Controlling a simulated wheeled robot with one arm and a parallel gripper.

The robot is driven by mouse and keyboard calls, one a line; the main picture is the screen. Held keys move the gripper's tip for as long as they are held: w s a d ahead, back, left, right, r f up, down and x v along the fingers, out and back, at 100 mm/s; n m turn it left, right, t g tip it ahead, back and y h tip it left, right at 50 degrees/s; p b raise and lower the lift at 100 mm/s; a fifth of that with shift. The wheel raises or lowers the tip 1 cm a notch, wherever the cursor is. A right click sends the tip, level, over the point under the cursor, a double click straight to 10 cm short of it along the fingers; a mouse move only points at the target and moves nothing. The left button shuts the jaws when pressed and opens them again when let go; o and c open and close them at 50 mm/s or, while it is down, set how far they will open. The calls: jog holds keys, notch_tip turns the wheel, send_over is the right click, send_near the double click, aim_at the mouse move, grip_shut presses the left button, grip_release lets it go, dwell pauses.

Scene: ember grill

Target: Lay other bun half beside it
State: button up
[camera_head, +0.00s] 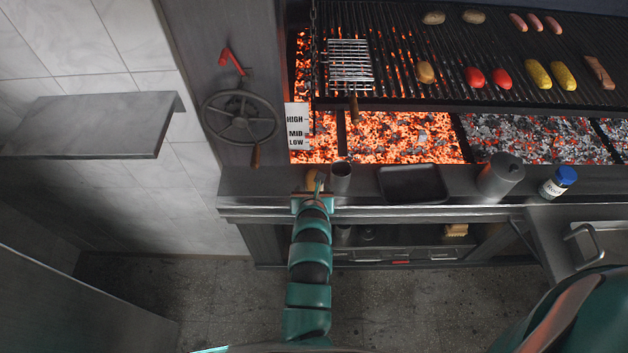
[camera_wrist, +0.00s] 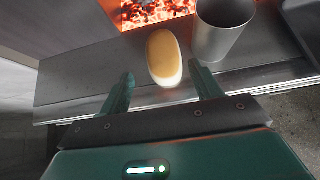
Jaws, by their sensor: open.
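A pale yellow-tan oval bun half (camera_wrist: 164,57) lies on the steel front ledge in the wrist view. It also shows in the head view (camera_head: 312,180), partly hidden by my gripper. My gripper (camera_head: 313,193) is open, its two fingers (camera_wrist: 161,72) apart, with the bun half just ahead of and between the tips. No hold on it is visible. A tan oval piece (camera_head: 425,72) that looks like another bun half lies on the grill grate (camera_head: 400,50), near the small wire rack.
A metal cup (camera_head: 341,178) stands close right of the bun half. A black tray (camera_head: 413,184), a grey canister (camera_head: 500,177) and a blue-capped jar (camera_head: 558,182) stand farther right. Sausages (camera_head: 535,22), red pieces (camera_head: 487,78) and corn (camera_head: 550,75) lie on the grate. Embers glow below.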

aim_at(314, 184)
jog(key=shift+d+p+x, duration=0.15)
jog(key=shift+p+x, duration=0.5)
jog(key=shift+x, duration=0.45)
jog(key=shift+d+p+x, duration=0.1)
jog(key=shift+p+x, duration=0.55)
jog(key=shift+x, duration=0.4)
jog(key=shift+w+f, duration=0.5)
jog(key=shift+f, duration=0.15)
jog(key=c, duration=0.8)
jog(key=shift+r, duration=0.2)
